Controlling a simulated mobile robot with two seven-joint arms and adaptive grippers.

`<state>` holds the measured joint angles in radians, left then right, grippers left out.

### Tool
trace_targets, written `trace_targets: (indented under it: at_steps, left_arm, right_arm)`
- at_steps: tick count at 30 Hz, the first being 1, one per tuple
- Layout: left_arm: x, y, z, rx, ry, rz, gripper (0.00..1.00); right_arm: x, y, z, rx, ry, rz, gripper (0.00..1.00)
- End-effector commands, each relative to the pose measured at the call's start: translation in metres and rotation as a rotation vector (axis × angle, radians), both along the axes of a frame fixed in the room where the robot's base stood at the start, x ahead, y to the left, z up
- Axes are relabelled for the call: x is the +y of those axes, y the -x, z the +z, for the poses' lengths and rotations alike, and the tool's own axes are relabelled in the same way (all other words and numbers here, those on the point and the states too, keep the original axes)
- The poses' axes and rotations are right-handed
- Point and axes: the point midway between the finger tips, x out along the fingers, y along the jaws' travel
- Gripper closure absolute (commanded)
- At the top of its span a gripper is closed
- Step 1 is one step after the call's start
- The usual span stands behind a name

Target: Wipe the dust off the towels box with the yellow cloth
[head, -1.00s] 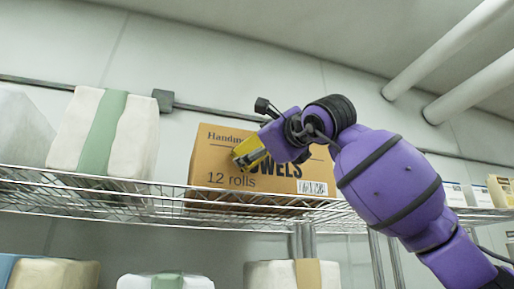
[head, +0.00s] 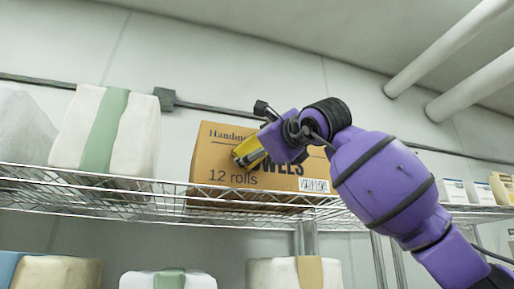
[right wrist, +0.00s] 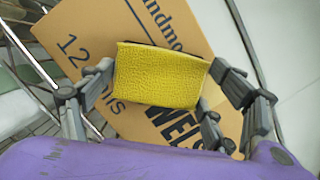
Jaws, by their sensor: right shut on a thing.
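The towels box (head: 215,150) is a brown cardboard carton with dark lettering and a barcode. It stands on the upper wire shelf in the head view and fills the middle of the right wrist view (right wrist: 88,25). My right gripper (head: 252,152) is in front of the box's printed face, shut on the yellow cloth (right wrist: 160,75). The cloth is a folded pad held between the fingers, at or very close to the box face; contact cannot be told for sure. The gripper and cloth hide part of the lettering. No dust is clearly visible. My left gripper is not in view.
The wire shelf (head: 150,205) runs across the view. A white bundle with a green band (head: 140,135) stands left of the box. Small white cartons (head: 453,191) stand at the right. More wrapped bundles (head: 285,272) sit below. A dark conduit runs along the wall behind.

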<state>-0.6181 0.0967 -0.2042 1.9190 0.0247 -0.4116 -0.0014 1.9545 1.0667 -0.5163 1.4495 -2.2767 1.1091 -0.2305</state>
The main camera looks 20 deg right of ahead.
Motion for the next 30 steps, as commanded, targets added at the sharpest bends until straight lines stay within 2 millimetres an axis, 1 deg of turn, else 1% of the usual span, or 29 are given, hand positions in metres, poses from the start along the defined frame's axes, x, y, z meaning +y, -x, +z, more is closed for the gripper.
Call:
trace_targets:
  at_steps: [5, 12, 16, 23, 30]
  left_arm:
    - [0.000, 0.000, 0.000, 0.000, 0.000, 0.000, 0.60]
    - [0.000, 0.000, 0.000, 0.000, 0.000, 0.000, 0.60]
    - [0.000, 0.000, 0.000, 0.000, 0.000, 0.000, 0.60]
    - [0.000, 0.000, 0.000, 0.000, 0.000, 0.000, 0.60]
    - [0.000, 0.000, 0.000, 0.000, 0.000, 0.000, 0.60]
  right_arm:
    - [-0.010, 0.000, 0.000, -0.001, -0.003, -0.001, 0.47]
    - [-0.031, -0.001, 0.000, 0.000, -0.001, -0.001, 0.47]
    - [-0.039, 0.000, 0.000, 0.000, -0.001, 0.000, 0.47]
    - [-0.038, -0.004, 0.000, -0.001, 0.000, 0.001, 0.47]
    - [-0.021, -0.005, -0.001, 0.001, 0.001, 0.002, 0.47]
